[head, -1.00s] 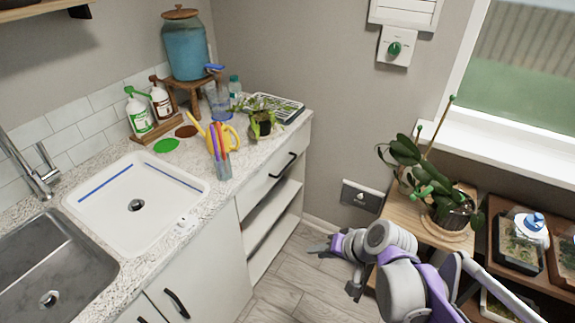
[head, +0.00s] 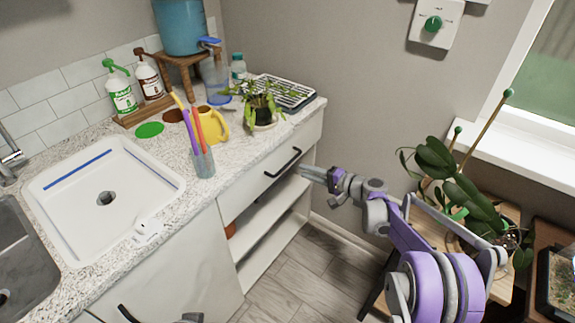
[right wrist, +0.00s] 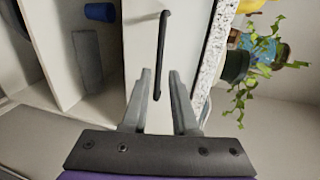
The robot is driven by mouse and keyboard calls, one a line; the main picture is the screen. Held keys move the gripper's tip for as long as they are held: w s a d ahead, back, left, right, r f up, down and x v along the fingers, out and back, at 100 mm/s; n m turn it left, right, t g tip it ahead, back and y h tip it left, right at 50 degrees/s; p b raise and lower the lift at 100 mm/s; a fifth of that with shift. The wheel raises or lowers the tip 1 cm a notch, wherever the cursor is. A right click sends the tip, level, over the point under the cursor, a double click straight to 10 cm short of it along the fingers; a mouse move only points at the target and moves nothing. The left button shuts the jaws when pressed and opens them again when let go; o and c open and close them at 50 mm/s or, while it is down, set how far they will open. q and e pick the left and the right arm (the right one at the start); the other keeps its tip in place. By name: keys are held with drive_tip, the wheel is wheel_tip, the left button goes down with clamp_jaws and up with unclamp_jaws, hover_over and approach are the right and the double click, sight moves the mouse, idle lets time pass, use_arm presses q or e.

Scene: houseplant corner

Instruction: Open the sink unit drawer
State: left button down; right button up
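The sink unit drawer (head: 252,183) is a white front under the counter, right of the sink, and looks closed. In the right wrist view the handle (right wrist: 162,50) runs up the picture, ahead of the fingertips. My right gripper (head: 303,172) is just right of the handle in the head view. A small grey piece at the head view's bottom edge may be my left gripper (head: 190,319).
Open shelves (head: 268,230) lie below the drawer. On the counter are a potted plant (head: 262,108), a yellow watering can (head: 212,125) and a cup of coloured sticks (head: 203,162). A plant stand (head: 420,245) with an orchid is at right.

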sight(287, 164)
drive_tip(key=x, duration=0.9)
drive_tip(key=shift+b, duration=0.3)
clamp_jaws()
idle(0.9)
